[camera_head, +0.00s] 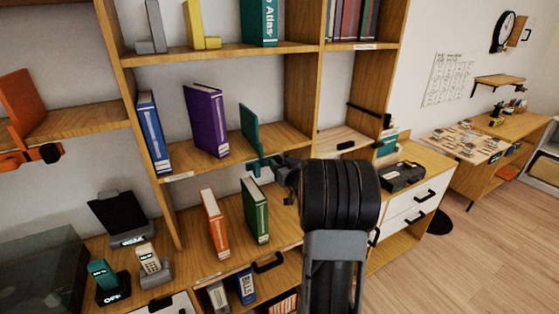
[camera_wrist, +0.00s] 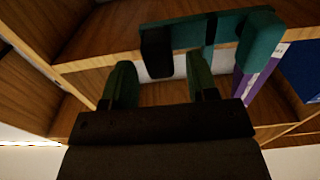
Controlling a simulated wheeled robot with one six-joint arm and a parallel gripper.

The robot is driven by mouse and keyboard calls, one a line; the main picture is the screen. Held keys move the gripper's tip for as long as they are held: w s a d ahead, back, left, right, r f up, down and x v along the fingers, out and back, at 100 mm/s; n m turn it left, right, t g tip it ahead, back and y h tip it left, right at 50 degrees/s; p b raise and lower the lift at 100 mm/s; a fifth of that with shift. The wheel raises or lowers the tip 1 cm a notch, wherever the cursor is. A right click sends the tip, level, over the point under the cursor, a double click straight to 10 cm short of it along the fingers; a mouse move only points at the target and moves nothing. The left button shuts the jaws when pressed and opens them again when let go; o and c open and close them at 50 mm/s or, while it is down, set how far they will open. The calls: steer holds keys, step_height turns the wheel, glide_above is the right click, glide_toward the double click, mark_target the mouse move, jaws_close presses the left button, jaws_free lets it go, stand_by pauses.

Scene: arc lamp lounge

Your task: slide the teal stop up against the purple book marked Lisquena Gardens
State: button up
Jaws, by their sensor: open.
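The teal stop (camera_head: 250,130) stands upright on the middle shelf, right of the purple book (camera_head: 206,121), with a clear gap between them. The book leans slightly; its title is too small to read. The stop's teal lower part juts out past the shelf's front edge. The wrist view shows the stop (camera_wrist: 261,42) at the top, a dark block at its end, and part of the purple book (camera_wrist: 255,80) at right. My gripper (camera_wrist: 161,82) is open and empty, its two fingers apart just below that jutting part. In the head view my wrist mostly hides the fingers.
A blue book (camera_head: 154,132) stands left of the purple book. A shelf divider (camera_head: 299,90) rises right of the stop. Below stand an orange book (camera_head: 215,224) and a green book (camera_head: 255,211). An orange stop (camera_head: 22,100) is on the left shelf.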

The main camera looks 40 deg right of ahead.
steer(key=shift+w+d, duration=0.1)
steer(key=shift+w, duration=0.5)
jaws_close()
